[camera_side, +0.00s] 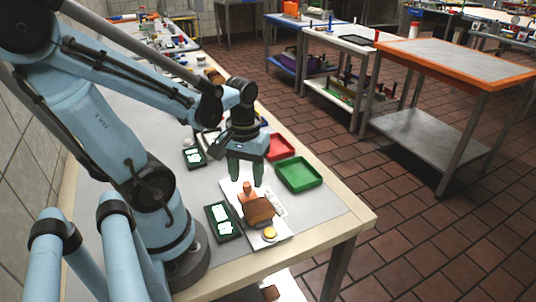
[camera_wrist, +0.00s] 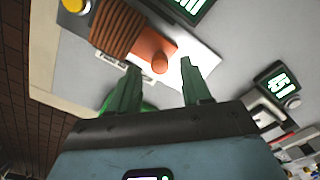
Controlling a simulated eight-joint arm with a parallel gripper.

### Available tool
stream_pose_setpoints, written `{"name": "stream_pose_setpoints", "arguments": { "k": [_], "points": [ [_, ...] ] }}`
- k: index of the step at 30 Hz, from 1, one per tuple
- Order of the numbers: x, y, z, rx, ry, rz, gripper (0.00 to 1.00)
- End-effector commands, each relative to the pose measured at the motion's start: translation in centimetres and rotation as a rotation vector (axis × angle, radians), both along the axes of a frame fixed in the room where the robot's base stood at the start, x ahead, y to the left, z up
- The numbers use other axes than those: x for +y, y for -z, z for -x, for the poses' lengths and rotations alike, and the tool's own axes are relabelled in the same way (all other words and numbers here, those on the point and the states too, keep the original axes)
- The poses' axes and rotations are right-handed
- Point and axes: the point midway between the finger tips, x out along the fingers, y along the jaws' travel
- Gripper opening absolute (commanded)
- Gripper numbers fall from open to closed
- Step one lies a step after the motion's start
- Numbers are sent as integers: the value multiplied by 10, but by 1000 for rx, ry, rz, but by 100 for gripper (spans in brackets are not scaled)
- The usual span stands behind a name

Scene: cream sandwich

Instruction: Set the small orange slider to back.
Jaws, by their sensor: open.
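The small orange slider (camera_side: 247,188) stands on a white panel (camera_side: 276,238) at the near end of the table. In the wrist view the slider (camera_wrist: 150,43) has a rounded knob on an orange base, beside a brown ribbed block. My gripper (camera_side: 246,182) points down at the slider with its two green fingers apart. In the wrist view the slider's knob lies between the fingertips of my gripper (camera_wrist: 160,65) in the picture. I cannot tell whether the fingers are at the knob's height. Nothing is seen held.
The brown ribbed block (camera_side: 258,211) and a yellow button (camera_side: 269,234) are on the same panel. A display box (camera_side: 222,222) lies to its left. A green tray (camera_side: 299,174) and a red tray (camera_side: 280,147) lie to its right. Another display (camera_side: 193,157) is farther back.

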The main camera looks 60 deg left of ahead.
Motion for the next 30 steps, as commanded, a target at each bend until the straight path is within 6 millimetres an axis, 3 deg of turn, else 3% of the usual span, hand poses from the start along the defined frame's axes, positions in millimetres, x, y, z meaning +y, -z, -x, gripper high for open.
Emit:
{"name": "stream_pose_setpoints", "arguments": {
  "k": [9,20,27,30],
  "points": [
    [0,16,0,0,0,0,48],
    [0,18,0,0,0,0,48],
    [0,18,0,0,0,0,11],
    [0,17,0,0,0,0,0]
  ]
}}
